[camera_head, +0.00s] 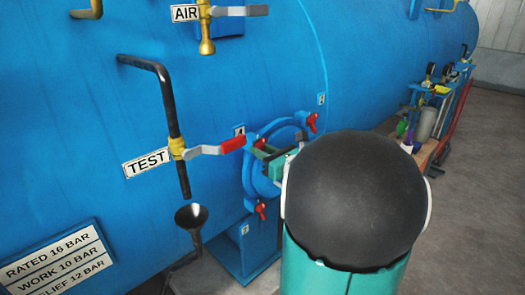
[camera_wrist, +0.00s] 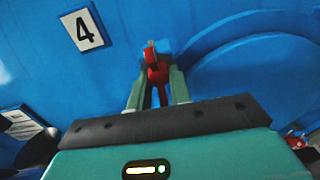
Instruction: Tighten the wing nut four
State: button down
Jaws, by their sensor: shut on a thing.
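Wing nut four is the red wing nut (camera_wrist: 157,73) beside the white plate marked 4 (camera_wrist: 83,28) in the wrist view. My gripper (camera_wrist: 157,88) has its two green fingers on either side of the red nut, shut on it. In the head view my gripper (camera_head: 270,157) reaches the upper left of the round blue flange (camera_head: 250,180). Most of the nut is hidden there by the gripper and my arm.
Other red wing nuts sit at the flange's upper right (camera_head: 311,122) and bottom (camera_head: 262,210). The red-handled TEST valve lever (camera_head: 215,149) is close to the left of my gripper. A black funnel (camera_head: 191,216) stands below the bent pipe (camera_head: 167,90).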

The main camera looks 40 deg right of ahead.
jog(key=c, duration=1.3)
grip_release()
jog(key=s, duration=1.3)
jog(key=shift+s+d, duration=0.15)
jog(key=shift+s, duration=0.25)
